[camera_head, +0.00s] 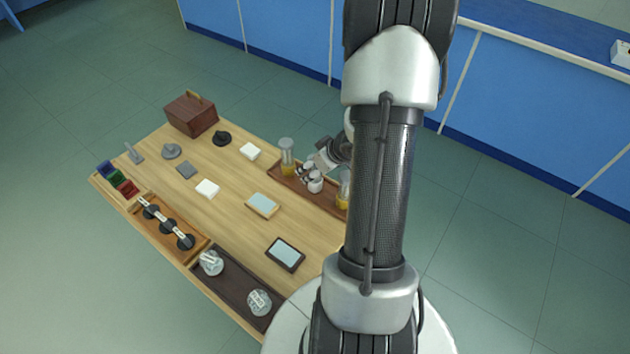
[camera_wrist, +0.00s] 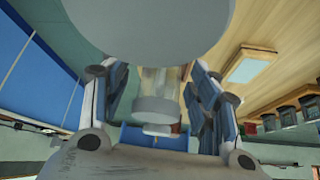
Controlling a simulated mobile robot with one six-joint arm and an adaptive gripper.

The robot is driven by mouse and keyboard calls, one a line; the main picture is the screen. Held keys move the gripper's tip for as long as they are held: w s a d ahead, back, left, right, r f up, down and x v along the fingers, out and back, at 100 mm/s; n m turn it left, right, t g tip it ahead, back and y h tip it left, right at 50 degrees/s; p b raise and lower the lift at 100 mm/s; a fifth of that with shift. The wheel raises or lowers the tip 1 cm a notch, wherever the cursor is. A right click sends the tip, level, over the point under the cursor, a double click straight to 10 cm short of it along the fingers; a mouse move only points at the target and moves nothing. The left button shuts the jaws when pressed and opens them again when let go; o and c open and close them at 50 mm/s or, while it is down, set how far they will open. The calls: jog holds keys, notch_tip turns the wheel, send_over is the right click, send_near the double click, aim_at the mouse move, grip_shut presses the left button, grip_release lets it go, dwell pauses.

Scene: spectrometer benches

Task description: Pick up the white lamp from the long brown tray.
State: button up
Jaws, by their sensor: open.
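The long brown tray (camera_head: 291,181) lies along the table's far right edge in the head view. A small white lamp-like piece (camera_head: 315,184) stands on it, with other small white and dark pieces close by; my arm hides the tray's right end. My gripper (camera_head: 322,160) is over the tray's far side, beside these pieces. In the wrist view my gripper (camera_wrist: 157,105) is open, with a finger on each side. A large pale round shape at the top partly blocks that view; I cannot tell whether it is the lamp. Nothing is visibly clamped.
Clear jars with yellow contents (camera_head: 286,155) (camera_head: 345,188) stand on the tray on both sides of the white pieces. A tablet-like block (camera_head: 262,205), a dark-framed panel (camera_head: 285,254) and a brown box (camera_head: 191,114) are on the table. A dark tray (camera_head: 235,285) holds two round jars.

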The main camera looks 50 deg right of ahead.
jog(key=shift+r, duration=0.1)
jog(key=shift+c, duration=0.2)
grip_shut()
dwell(0.5)
